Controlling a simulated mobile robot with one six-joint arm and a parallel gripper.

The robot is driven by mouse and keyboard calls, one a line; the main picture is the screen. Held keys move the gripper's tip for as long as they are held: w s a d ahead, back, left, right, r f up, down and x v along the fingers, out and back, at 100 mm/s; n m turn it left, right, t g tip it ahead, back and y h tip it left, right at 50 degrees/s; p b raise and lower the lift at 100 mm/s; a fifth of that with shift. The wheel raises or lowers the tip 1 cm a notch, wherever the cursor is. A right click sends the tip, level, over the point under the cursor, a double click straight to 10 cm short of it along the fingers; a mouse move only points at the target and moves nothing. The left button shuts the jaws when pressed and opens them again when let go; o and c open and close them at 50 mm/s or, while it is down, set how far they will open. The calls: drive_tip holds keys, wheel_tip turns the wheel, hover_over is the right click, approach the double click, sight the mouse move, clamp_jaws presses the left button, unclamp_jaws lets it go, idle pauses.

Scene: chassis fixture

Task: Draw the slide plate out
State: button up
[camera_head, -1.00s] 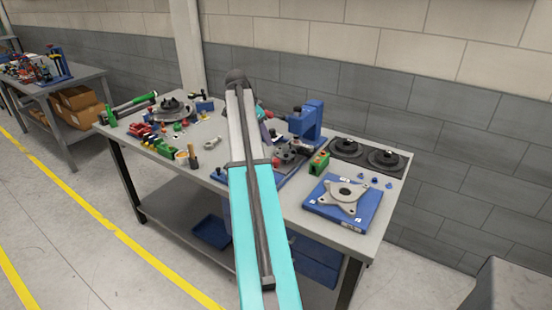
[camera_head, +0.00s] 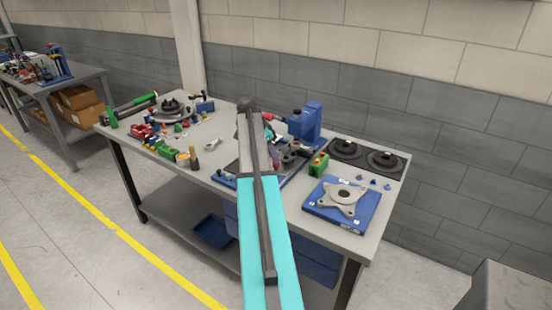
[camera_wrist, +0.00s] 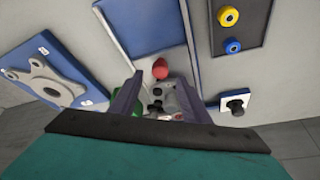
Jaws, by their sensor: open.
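A blue fixture (camera_head: 306,124) with an upright body stands on the bench, right of my arm. Its blue base extends toward the front and is partly hidden by my arm. In the wrist view, a blue panel in a pale frame (camera_wrist: 145,28) lies at the top, with a round red knob (camera_wrist: 160,68) near its lower end. I cannot tell for sure which part is the slide plate. My gripper (camera_wrist: 160,84) is open, its two purple fingers either side of the view below the red knob. No grip on the knob shows. In the head view my arm mostly hides the gripper.
A green block (camera_head: 319,164) and a dark tray with two round discs (camera_head: 367,157) are near the fixture. Small coloured parts crowd the left. A grey wall stands behind.

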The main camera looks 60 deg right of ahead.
drive_tip(key=shift+p+x, duration=0.6)
drive_tip(key=shift+x, duration=1.75)
clamp_jaws()
